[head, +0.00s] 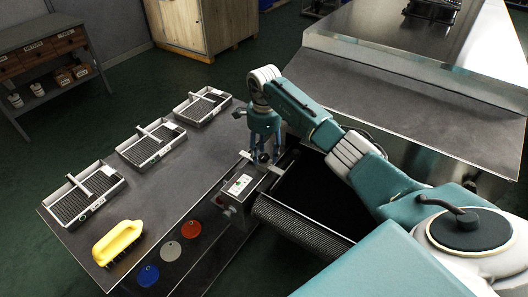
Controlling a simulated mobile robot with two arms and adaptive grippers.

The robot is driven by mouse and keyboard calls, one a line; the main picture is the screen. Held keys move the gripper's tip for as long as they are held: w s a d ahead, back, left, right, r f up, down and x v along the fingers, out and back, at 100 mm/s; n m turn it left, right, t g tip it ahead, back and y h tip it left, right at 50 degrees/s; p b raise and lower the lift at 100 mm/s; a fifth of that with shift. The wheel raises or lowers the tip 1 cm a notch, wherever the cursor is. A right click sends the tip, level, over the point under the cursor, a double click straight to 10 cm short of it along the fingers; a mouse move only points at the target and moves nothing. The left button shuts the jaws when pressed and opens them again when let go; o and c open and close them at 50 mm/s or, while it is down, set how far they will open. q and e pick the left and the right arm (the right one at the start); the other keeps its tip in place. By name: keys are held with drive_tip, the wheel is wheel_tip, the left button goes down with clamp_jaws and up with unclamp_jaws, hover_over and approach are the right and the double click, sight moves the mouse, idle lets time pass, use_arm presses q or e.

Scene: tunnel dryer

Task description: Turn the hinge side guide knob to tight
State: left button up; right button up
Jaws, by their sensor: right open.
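My right gripper (263,152) points down over the near end of the dryer, with its fingers apart. A small dark knob (264,158) shows between or just behind the fingertips, at a light metal guide bar (285,161). I cannot tell whether the fingers touch the knob, and its tight or loose setting is too small to read. My left gripper is not in view.
Close by is a control box (239,185) with a light panel. The dark belt (300,200) lies to its right. The left table holds several wire trays (152,144), a yellow brush (117,242) and blue, grey and red discs (191,229).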

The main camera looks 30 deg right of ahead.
drive_tip(key=c, duration=1.2)
drive_tip(key=shift+o, duration=0.2)
drive_tip(key=m, duration=0.4)
drive_tip(key=shift+m+b, duration=0.3)
drive_tip(key=shift+b, duration=0.05)
drive_tip(key=m, duration=0.4)
drive_tip(key=shift+m, duration=0.3)
drive_tip(key=m, duration=0.4)
drive_tip(key=shift+r+m, duration=0.1)
drive_tip(key=shift+m, duration=0.2)
drive_tip(key=shift+m+p, duration=0.35)
drive_tip(key=shift+m, duration=1.75)
